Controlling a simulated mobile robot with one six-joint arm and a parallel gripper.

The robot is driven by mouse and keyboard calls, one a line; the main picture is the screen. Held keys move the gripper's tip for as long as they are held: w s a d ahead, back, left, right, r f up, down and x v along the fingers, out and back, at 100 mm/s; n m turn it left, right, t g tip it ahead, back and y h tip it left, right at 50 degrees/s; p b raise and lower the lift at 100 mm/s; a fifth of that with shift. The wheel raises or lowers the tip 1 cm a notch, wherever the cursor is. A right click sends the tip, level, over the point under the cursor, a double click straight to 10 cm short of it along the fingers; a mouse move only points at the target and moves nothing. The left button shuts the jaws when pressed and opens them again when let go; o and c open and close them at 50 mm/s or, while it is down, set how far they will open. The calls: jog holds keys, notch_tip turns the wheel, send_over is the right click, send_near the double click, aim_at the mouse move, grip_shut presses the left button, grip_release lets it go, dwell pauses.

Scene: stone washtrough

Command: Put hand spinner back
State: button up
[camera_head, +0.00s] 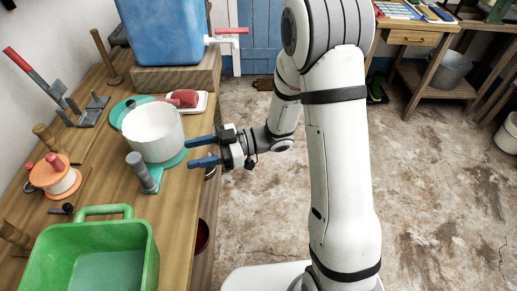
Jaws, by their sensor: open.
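A white open-topped drum (153,132) stands upright on the wooden bench, on a teal base (176,160). A grey upright knob (141,172) stands on a teal arm at its front. I take this to be the hand spinner, though I cannot be sure. My gripper (189,153) is at the bench's right edge, just right of the drum. Its two blue fingers point left at the drum, spread apart, with nothing seen between them. I cannot tell whether a fingertip touches the drum. The drum's far side is hidden.
A green tub (95,262) stands in front, and an orange-and-white spool-like thing (57,178) is at left. A teal disc (117,113) and a white tray (199,104) with a red block are behind. A blue container (165,32) stands farther back.

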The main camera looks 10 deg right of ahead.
jog(key=w+d+r+m+t+h, duration=0.3)
jog(key=w+d+m+t+h, duration=0.4)
jog(key=w+t, duration=0.55)
jog(key=d+r+m+t+h, duration=0.15)
jog(key=d+m+h, duration=0.35)
jog(key=d+h, duration=0.6)
jog(key=s+d+m+g, duration=0.3)
jog(key=s+m+g, duration=0.1)
jog(key=s, duration=0.7)
jog(key=s+d+r+m+g, duration=0.1)
jog(key=s+d+m+g, duration=0.3)
jog(key=s, duration=0.7)
jog(key=shift+s+r, duration=0.15)
jog(key=shift+r, duration=0.15)
